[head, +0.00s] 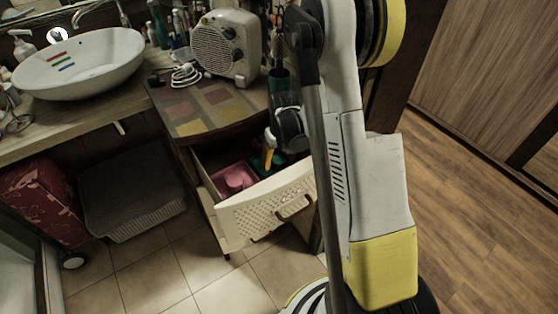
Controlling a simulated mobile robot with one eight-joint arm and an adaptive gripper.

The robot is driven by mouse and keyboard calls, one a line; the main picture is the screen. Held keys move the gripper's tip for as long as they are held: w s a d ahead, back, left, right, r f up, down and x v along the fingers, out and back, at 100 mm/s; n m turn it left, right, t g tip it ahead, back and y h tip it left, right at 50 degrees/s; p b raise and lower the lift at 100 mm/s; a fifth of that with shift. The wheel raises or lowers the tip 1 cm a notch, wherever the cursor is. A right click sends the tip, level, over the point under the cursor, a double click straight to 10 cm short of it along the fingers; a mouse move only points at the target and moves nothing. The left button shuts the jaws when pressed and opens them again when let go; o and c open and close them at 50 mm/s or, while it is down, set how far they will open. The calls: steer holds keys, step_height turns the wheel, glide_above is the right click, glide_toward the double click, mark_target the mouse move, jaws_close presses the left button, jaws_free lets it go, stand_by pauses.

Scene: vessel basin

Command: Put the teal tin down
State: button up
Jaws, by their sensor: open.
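A teal item (261,164), which looks like the teal tin, is in the open drawer (265,210), at its back right. Only part of it shows; my gripper and the arm cover the rest. My gripper (272,157) is open and points down into the drawer, with one yellow finger visible in front of the teal item. Whether the finger touches it, I cannot tell. A pink tray-like container (233,179) lies to the left in the same drawer.
A basin (80,65) is at left. A grey basket (128,195) stands below. Floor right is clear.

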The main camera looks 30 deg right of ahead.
mark_target(280, 161)
step_height(280, 161, up, 12)
steer(key=s+p, duration=0.1)
steer(key=p, duration=0.3)
steer(key=s+a+r+t, duration=0.1)
steer(key=s+a+r, duration=0.25)
steer(key=r, duration=0.35)
steer(key=s+a+r+t, duration=0.2)
steer(key=s+a+r, duration=0.1)
steer(key=a+r, duration=0.25)
steer(key=s+a+r+t, duration=0.1)
steer(key=s+a+r, duration=0.1)
steer(key=s, duration=0.3)
steer(key=s+a+r+n+t, duration=0.1)
steer(key=s+a+r, duration=0.2)
steer(key=s+a, duration=0.1)
steer(key=shift+s+a+r+t, duration=0.3)
steer(key=shift+s+t, duration=0.1)
steer(key=shift+s, duration=0.25)
